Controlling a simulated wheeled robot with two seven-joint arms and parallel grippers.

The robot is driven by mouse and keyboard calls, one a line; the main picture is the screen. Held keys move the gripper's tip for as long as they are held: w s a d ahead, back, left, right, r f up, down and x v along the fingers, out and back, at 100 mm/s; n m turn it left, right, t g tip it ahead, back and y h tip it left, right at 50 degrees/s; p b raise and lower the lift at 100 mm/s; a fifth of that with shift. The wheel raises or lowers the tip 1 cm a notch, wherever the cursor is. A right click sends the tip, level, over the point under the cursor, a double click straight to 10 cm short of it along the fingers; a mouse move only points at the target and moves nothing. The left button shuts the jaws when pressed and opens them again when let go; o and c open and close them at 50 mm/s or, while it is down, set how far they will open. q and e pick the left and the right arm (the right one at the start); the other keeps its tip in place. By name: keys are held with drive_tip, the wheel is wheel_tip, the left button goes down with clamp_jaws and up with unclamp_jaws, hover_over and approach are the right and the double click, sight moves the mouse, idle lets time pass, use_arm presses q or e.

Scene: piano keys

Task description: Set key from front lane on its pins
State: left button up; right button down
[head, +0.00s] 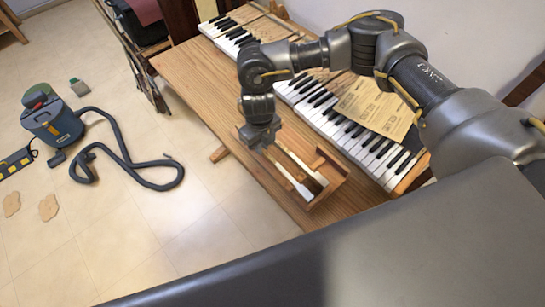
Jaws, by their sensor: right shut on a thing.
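My right gripper (262,141) is at the left end of a wooden tray (328,190) on the table. It is shut on a long wooden key with a white front (299,188), which lies along the tray's front side. The fingertips are small and dark here, so the exact grip is hard to see. A second pale key (309,170) shows behind it in the tray. The piano keyboard (342,129) runs along the back of the table, with bare wood (246,14) showing near its far left end. The pins are too small to make out. My left gripper is not in view.
A printed sheet (375,106) lies over part of the keyboard. My right arm hides the keyboard's middle. The wooden table (196,75) is clear left of the tray. A blue vacuum cleaner (52,123) with its hose (118,165) stands on the floor at left.

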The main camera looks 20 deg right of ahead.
drive_tip(key=shift+r+p, duration=1.1)
drive_tip(key=shift+r, duration=0.65)
drive_tip(key=shift+r+p, duration=1.7)
drive_tip(key=shift+r, duration=0.8)
